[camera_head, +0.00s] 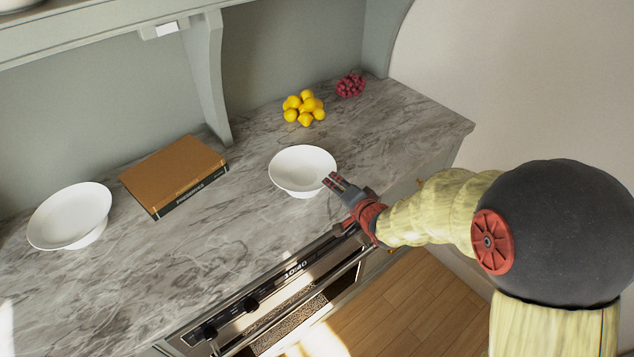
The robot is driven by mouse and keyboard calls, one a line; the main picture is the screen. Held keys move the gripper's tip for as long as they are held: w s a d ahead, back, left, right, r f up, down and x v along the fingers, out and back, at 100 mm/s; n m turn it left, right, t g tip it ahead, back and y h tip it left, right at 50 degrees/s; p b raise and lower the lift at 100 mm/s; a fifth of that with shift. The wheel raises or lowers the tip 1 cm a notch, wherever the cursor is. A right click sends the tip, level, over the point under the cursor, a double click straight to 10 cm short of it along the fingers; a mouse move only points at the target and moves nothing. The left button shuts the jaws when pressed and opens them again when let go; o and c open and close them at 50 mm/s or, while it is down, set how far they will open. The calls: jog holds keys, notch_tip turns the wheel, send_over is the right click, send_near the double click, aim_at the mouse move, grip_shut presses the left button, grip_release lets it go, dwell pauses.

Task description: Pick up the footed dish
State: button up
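A white footed dish (299,165) with a wide round bowl and a narrower foot stands upright on the marble counter, near the middle of the view. A second, similar white footed dish (62,222) stands at the far left. My gripper (329,180) is at the right rim of the middle dish, pointing left. Its fingertips overlap the rim in this view; I cannot tell whether they touch it. The fingers are too small to tell whether they are open or shut.
A brown book (174,170) lies between the two dishes. Lemons (304,106) and red berries (350,86) sit at the back. A shelf bracket (207,85) rises behind the counter (225,215). An oven (290,290) is below its front edge.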

aim_at(323, 173)
jog(key=shift+w+a+f, duration=0.1)
jog(key=shift+f, duration=0.15)
jog(key=x, duration=0.2)
jog(key=shift+w+f+b, duration=0.1)
jog(key=shift+w+b, duration=0.15)
jog(key=shift+b, duration=0.15)
jog(key=b+x, duration=0.1)
jog(key=x, duration=0.1)
jog(key=r+b+x, duration=0.1)
jog(key=x, duration=0.2)
jog(key=shift+w+a+f, duration=0.1)
jog(key=shift+w+a, duration=0.05)
jog(key=shift+w, duration=0.1)
jog(key=shift+c, duration=1.1)
grip_shut()
jog(key=shift+s, duration=0.1)
